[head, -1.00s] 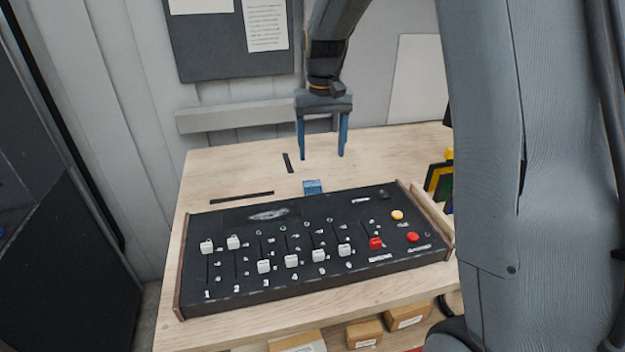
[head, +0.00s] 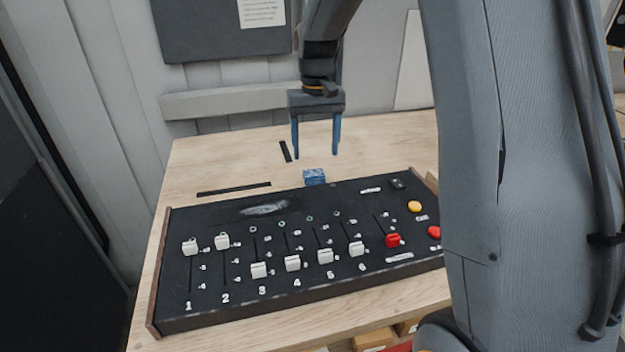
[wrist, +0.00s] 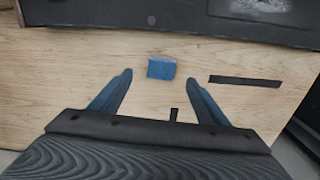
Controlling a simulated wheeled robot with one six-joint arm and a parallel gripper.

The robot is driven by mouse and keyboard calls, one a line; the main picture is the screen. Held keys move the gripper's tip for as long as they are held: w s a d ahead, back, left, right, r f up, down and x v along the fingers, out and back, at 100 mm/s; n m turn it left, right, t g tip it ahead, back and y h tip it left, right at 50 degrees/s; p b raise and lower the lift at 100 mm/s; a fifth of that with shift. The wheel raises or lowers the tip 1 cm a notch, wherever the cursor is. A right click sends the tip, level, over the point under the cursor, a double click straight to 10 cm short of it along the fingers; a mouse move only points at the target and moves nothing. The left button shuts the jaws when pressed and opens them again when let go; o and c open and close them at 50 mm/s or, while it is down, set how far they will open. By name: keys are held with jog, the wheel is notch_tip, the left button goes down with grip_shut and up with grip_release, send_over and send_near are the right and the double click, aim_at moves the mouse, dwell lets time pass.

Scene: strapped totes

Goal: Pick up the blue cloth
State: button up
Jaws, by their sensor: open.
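The blue cloth (head: 314,177) is a small folded block lying on the wooden table just behind the black slider panel. It also shows in the wrist view (wrist: 161,68), ahead of my fingertips and between their lines. My gripper (head: 316,156) has two blue fingers pointing down, spread apart with nothing between them. It is above the table near the cloth and not touching it. In the wrist view my gripper (wrist: 158,72) is open, with bare wood between the fingers.
The black slider panel (head: 225,268) with numbered white sliders, a red slider (head: 393,240) and a yellow button (head: 414,206) fills the front of the table. Black strips (head: 234,188) lie left of the cloth. Bare wood (head: 220,160) is free behind the panel. A wall stands behind.

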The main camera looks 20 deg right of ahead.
aim_at(315, 172)
jog(key=shift+w+f+p, duration=0.15)
jog(key=shift+f+p, duration=0.5)
jog(key=shift+f, duration=1.1)
jog(key=shift+w+f+p, duration=0.1)
jog(key=shift+f+p, duration=0.5)
jog(key=shift+f, duration=1.15)
jog(key=shift+c, duration=0.2)
jog(key=c, duration=1.1)
